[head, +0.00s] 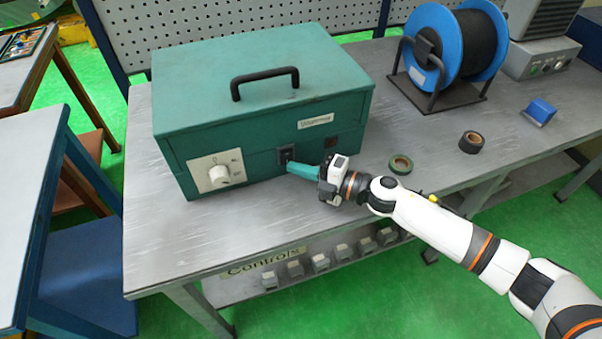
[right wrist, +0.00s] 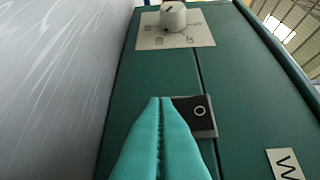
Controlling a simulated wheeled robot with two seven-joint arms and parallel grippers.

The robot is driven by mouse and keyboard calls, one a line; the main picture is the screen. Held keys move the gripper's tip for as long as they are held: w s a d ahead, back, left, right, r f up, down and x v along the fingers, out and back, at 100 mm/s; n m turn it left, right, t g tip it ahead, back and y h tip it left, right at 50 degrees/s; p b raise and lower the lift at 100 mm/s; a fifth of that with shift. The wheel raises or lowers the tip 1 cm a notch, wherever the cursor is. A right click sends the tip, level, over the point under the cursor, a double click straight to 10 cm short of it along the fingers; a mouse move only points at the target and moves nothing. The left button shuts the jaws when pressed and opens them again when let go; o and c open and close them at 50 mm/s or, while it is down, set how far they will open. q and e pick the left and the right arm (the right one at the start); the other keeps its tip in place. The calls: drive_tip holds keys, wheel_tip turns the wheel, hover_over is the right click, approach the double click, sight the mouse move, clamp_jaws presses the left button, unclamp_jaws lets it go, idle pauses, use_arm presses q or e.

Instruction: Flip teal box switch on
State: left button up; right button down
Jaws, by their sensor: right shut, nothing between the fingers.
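My left gripper is not in view.
A white dial plate (head: 216,171) sits left of the switch. Tape rolls (head: 400,164), a blue cable reel (head: 436,50) and a small blue block (head: 540,111) lie to the right. The bench (head: 200,235) is clear in front of the box.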

drive_tip(key=b+v, duration=0.2)
drive_tip(key=v, duration=0.9)
drive_tip(key=shift+s+d+r, duration=0.15)
drive_tip(key=shift+s+d, duration=0.05)
drive_tip(key=shift+d, duration=0.25)
drive_tip(key=shift+d, duration=0.1)
